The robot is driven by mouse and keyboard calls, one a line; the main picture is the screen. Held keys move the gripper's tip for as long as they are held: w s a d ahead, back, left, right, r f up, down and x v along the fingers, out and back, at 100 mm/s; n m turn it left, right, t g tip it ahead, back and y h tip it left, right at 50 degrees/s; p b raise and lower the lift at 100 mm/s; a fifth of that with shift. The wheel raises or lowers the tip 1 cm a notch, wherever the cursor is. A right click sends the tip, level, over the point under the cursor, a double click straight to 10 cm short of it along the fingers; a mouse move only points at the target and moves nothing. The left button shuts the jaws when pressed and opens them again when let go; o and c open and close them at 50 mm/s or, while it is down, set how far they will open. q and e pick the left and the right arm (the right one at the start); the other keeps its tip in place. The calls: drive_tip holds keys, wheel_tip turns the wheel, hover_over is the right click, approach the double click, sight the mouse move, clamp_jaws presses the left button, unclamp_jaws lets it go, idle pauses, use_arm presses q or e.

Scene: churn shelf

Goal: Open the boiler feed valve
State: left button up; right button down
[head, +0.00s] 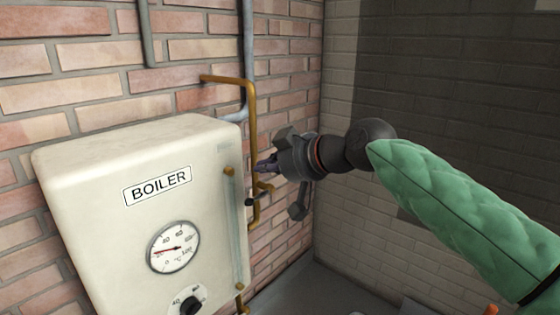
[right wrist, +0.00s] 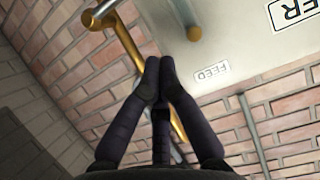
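The cream boiler (head: 75,190) with a BOILER label hangs on the brick wall. A brass feed pipe (head: 252,120) leaves the wall and runs down along its right side; it also shows in the right wrist view (right wrist: 126,38). A small valve with a dark lever (head: 257,200) sits low on this pipe; part of it shows at the top edge of the right wrist view (right wrist: 100,13). My right gripper (head: 262,166) is above the lever, by the pipe. In the right wrist view its fingertips (right wrist: 160,66) meet with nothing visible between them. My left gripper is not seen.
A FEED label (right wrist: 211,73) is on the boiler side. A brass-ended sight tube (head: 232,215) stands on the boiler's right edge, close to the valve. A temperature gauge (head: 174,248) and a black knob (head: 190,305) are on the front. Open space lies right of the pipe.

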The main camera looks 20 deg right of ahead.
sight(260, 187)
drive_tip(key=x, duration=0.3)
drive_tip(key=shift+w+a+f+p, duration=0.1)
drive_tip(key=shift+w+a+p, duration=0.1)
drive_tip(key=shift+p, duration=0.1)
drive_tip(key=shift+s+d+f, duration=0.1)
drive_tip(key=shift+s+f, duration=0.05)
drive_tip(key=shift+f, duration=0.45)
drive_tip(key=shift+s+d+f, duration=0.15)
drive_tip(key=shift+f, duration=0.45)
drive_tip(key=shift+s+d+f, duration=0.1)
drive_tip(key=shift+s+f, duration=0.1)
drive_tip(key=shift+f, duration=0.5)
drive_tip(key=shift+f, duration=0.1)
drive_tip(key=shift+f+n+b, duration=0.1)
drive_tip(key=shift+n+b, duration=0.2)
drive_tip(key=shift+b, duration=0.15)
